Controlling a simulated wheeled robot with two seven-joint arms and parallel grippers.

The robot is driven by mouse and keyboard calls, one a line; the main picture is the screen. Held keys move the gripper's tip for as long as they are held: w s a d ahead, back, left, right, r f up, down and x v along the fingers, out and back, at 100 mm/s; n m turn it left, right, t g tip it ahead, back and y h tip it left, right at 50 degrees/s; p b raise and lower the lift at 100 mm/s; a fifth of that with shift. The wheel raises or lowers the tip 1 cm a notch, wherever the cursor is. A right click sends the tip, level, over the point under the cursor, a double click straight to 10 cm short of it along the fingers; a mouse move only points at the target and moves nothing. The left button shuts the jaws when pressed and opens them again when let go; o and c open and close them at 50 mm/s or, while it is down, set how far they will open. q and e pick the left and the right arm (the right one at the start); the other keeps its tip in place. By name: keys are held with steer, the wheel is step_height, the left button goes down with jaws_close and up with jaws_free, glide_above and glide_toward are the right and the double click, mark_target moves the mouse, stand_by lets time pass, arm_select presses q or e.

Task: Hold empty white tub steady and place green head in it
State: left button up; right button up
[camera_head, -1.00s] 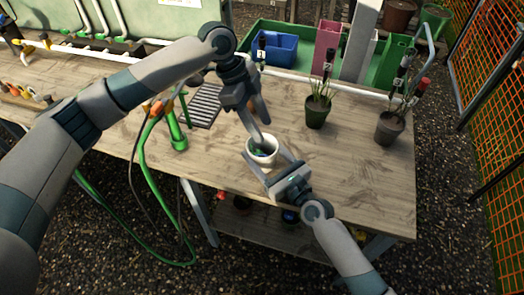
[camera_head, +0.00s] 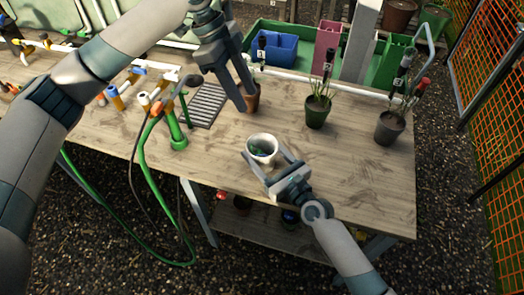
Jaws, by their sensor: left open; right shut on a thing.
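The white tub (camera_head: 262,142) stands upright on the wooden bench near its front edge. A small green thing, which looks like the green head (camera_head: 259,152), lies inside it; its shape is partly hidden by the tub wall. My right gripper (camera_head: 268,157) comes from the front and is shut on the tub, with a finger on either side. My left gripper (camera_head: 244,98) is open, above and behind the tub and apart from it. Its fingers overlap a small terracotta pot (camera_head: 253,101) in the picture; I cannot tell whether they touch it.
A slatted grey tray (camera_head: 206,105) and a green hose fitting (camera_head: 178,141) are to the left. A green tray (camera_head: 290,65) with a blue bin (camera_head: 276,50) lies behind. The bench right of the tub is clear.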

stand_by(0.4)
steer(key=o, duration=1.2)
steer(key=shift+c, duration=0.2)
steer(key=shift+s, duration=0.1)
steer(key=v, duration=1.2)
